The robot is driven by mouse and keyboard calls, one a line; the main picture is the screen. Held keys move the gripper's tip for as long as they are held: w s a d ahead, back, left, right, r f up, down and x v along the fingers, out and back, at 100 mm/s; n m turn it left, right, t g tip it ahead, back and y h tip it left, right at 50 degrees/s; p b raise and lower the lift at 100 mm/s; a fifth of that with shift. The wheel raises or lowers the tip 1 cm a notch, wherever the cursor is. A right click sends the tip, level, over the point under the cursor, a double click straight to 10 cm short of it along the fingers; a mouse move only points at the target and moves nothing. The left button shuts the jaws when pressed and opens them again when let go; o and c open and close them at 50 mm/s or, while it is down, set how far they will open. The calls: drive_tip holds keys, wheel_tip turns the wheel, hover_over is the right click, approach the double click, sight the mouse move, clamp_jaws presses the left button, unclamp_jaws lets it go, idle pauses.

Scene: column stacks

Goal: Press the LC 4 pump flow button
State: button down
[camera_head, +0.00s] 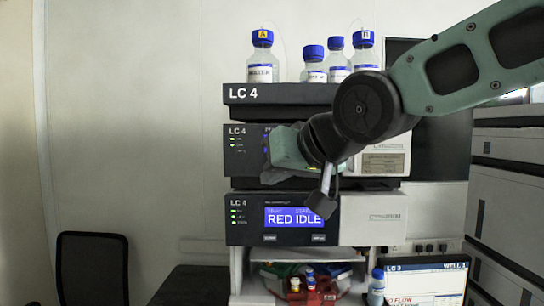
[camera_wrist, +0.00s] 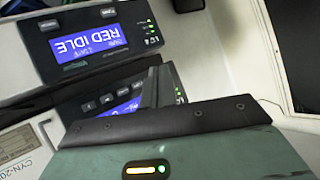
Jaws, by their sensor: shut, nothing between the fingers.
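The LC 4 stack has a dark middle module (camera_head: 238,150) and a lower module (camera_head: 244,226) whose blue screen reads RED IDLE. Two small buttons (camera_head: 270,238) (camera_head: 318,238) sit below that screen; their labels are too small to read. In the wrist view, the lower module (camera_wrist: 35,40) appears upside down, and the middle module's button row (camera_wrist: 108,98) and part of its screen show. My gripper (camera_head: 272,172) is shut and empty, in front of the middle module, covering most of its face. Its fingertips are hard to make out, and contact cannot be told.
Blue-capped bottles (camera_head: 262,62) stand on the top LC 4 tray (camera_head: 275,95). Below are a shelf with vials (camera_head: 310,278), a bottle (camera_head: 376,288) and an LC 3 monitor (camera_head: 425,282). More instruments (camera_head: 505,190) stand right. A chair (camera_head: 92,260) is at left.

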drive_tip(key=shift+w, duration=0.15)
drive_tip(key=w+b, duration=0.4)
drive_tip(key=w, duration=0.4)
drive_tip(key=shift+w+d, duration=0.15)
drive_tip(key=shift+w, duration=0.15)
drive_tip(key=shift+w, duration=0.15)
idle(2.0)
drive_tip(key=shift+w, duration=0.25)
drive_tip(key=shift+w+b, duration=0.35)
drive_tip(key=shift+w, duration=0.05)
idle(0.7)
drive_tip(key=shift+s, duration=0.85)
